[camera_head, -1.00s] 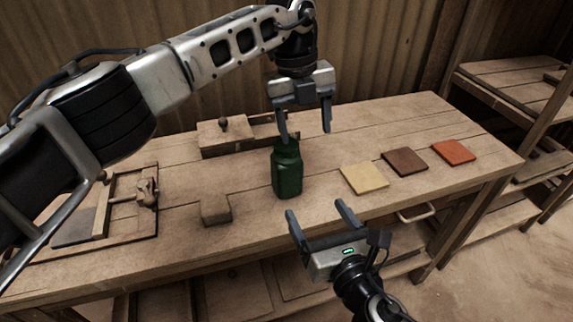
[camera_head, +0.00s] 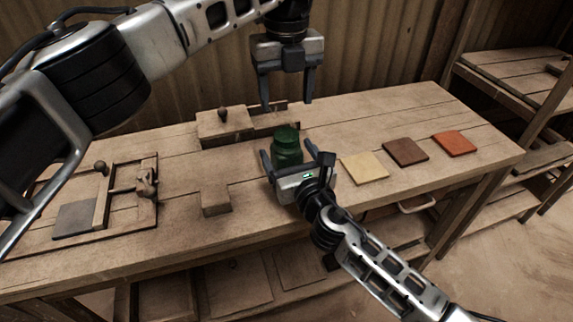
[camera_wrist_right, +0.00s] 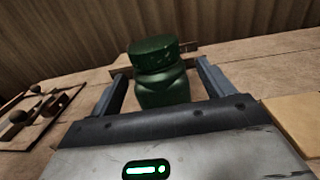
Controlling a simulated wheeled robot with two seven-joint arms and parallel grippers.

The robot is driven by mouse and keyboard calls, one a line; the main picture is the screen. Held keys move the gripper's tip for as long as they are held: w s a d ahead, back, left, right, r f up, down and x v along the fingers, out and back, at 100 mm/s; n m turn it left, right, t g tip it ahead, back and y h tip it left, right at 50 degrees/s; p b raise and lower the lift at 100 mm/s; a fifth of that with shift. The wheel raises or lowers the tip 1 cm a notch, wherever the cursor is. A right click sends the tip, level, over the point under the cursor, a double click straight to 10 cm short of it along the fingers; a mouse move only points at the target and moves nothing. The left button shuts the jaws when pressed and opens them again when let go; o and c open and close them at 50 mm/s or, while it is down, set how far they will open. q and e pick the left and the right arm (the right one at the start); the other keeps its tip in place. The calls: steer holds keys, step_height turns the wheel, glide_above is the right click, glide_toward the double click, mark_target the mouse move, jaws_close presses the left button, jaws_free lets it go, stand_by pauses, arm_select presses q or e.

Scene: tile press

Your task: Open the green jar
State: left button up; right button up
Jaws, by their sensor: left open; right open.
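The green jar (camera_head: 287,150) stands upright on the workbench with its lid (camera_head: 286,133) on. My right gripper (camera_head: 296,160) is open at the jar, with one finger on each side of its body; its palm hides the jar's lower part in the head view. In the right wrist view the jar (camera_wrist_right: 163,85) stands between the two spread fingers, and I cannot tell whether either touches it. My left gripper (camera_head: 287,103) is open and empty, above and behind the jar, with its fingers pointing down.
Yellow (camera_head: 364,168), brown (camera_head: 406,152) and orange (camera_head: 454,144) tiles lie right of the jar. A small wooden block (camera_head: 215,199) is to the left. A wooden press frame (camera_head: 125,195) lies farther left. A wooden box (camera_head: 222,127) with a knob stands behind.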

steer(key=shift+x, duration=1.15)
